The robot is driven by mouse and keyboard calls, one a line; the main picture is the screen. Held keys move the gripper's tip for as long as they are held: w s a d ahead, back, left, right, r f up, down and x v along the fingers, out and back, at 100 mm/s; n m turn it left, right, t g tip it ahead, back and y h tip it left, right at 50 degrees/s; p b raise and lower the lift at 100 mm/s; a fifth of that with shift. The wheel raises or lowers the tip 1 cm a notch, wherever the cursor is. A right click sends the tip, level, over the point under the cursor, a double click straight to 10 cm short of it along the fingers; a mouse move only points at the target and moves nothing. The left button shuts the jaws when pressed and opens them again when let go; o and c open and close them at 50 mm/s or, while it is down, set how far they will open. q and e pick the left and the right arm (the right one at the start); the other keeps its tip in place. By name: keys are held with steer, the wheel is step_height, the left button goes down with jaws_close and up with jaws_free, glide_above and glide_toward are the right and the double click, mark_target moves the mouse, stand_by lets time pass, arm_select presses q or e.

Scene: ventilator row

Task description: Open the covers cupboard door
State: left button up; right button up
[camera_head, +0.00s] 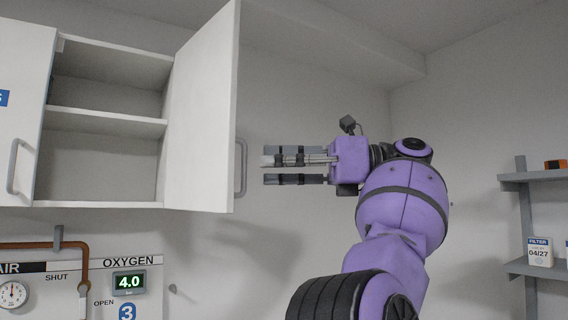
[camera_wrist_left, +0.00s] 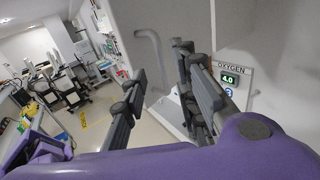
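A white wall cupboard (camera_head: 106,205) shows in the head view with its right-hand door (camera_head: 204,110) swung wide open; no name label shows on this door. Its grey bar handle (camera_head: 242,168) is on the outer face at the free edge. My left gripper (camera_head: 266,169) is open and empty just right of the handle, with a small gap and fingers pointing at it. In the left wrist view the fingers (camera_wrist_left: 158,72) are apart, and the grey handle (camera_wrist_left: 155,42) appears between and beyond them. My right gripper is not in view.
The cupboard's visible shelves (camera_head: 105,120) are empty. A closed left door (camera_head: 18,110) has its own handle and a partly cut-off blue label. Below is a gas panel with an oxygen display (camera_head: 129,283). A shelf unit (camera_head: 522,190) stands at the right.

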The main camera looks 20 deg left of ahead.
arm_select(q)
steer(key=shift+w+d, duration=0.1)
steer(key=shift+d, duration=0.6)
